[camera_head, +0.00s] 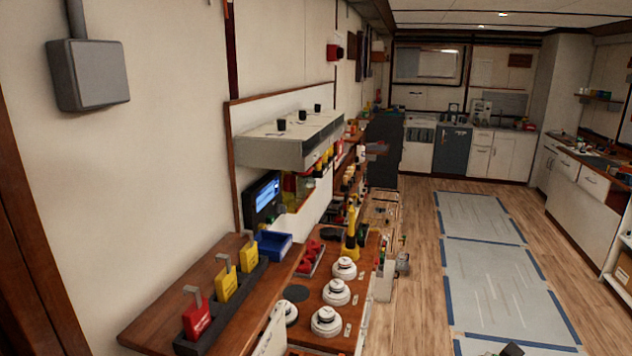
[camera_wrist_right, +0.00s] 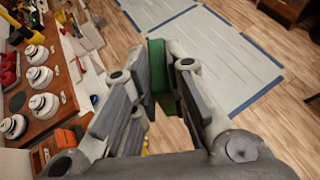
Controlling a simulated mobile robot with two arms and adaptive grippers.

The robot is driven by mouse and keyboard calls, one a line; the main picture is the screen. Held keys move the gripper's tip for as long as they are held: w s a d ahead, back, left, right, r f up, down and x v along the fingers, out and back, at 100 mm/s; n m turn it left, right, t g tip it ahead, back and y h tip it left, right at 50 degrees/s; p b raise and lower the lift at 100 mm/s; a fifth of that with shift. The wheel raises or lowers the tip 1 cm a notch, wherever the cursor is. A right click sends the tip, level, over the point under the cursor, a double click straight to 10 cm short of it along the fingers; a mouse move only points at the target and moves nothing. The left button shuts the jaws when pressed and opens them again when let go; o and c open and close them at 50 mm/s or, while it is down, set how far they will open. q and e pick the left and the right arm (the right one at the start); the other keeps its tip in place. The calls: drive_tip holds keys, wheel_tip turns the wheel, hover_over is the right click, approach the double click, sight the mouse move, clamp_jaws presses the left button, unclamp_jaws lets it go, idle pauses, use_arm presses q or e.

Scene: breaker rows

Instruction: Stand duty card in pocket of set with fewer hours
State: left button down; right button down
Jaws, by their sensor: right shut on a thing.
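My right gripper (camera_wrist_right: 164,78) shows in the right wrist view, shut on a flat green piece (camera_wrist_right: 158,62) between its fingers. The piece could be the duty card; no writing is legible on it. It is held above the floor, to the right of the wooden counter. A small dark part at the bottom edge of the head view may belong to my right arm. A lit blue screen (camera_head: 267,196) hangs on the wall at the left; its text is too small to read. I cannot make out the card pockets or any hours. My left gripper is not in view.
The wooden counter (camera_head: 222,262) carries red and yellow tags in a dark rack (camera_head: 222,312), a blue bin (camera_head: 273,244) and several white round detectors (camera_head: 337,292). A grey shelf unit (camera_head: 283,148) juts above. Grey floor mats (camera_head: 480,262) lie on open floor at the right.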

drive_tip(key=s+a+r+n+t+y, duration=0.1)
drive_tip(key=s+a+r+n+y, duration=0.1)
drive_tip(key=s+a, duration=0.8)
wheel_tip(320, 180, down, 14)
drive_tip(key=w+a+b, duration=0.1)
drive_tip(key=a+b, duration=0.1)
drive_tip(key=b, duration=1.2)
drive_tip(key=shift+w+a+b, duration=0.15)
drive_tip(key=shift+w+b, duration=0.15)
drive_tip(key=shift+w, duration=0.05)
drive_tip(key=shift+r, duration=0.15)
